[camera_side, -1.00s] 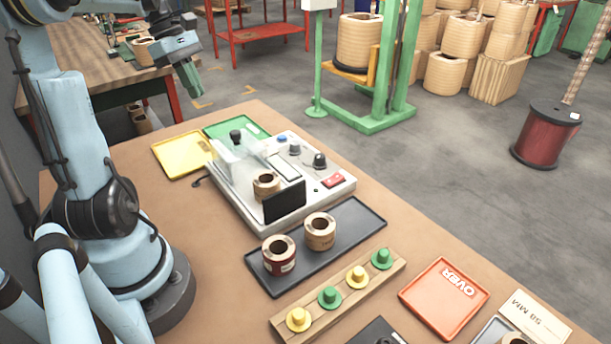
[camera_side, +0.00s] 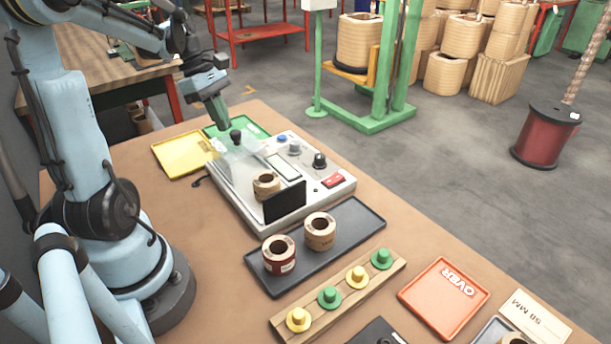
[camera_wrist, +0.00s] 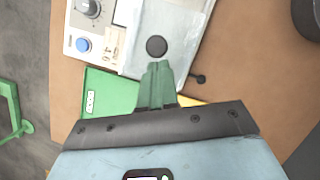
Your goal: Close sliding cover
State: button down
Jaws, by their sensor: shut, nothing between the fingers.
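The clear sliding cover (camera_side: 238,160) with a black knob (camera_side: 235,136) is on the white-grey test unit (camera_side: 326,195), at its far left part. A coil (camera_side: 266,185) sits on the unit beside a dark upright panel (camera_side: 284,203). My gripper (camera_side: 222,125) is shut and empty, its fingertips just above and behind the knob. In the wrist view the closed green fingertips (camera_wrist: 158,66) point at the round knob (camera_wrist: 156,46) with a small gap in the picture. Whether they touch the knob is unclear.
Behind the unit lie a green tray (camera_side: 255,128) and a yellow tray (camera_side: 180,155). In front, a dark tray (camera_side: 350,222) holds two coils. A wooden strip (camera_side: 345,303) with yellow and green pegs and a red tray (camera_side: 443,297) lie nearer.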

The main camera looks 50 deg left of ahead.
jog(key=d, duration=1.3)
jog(key=shift+d, duration=0.4)
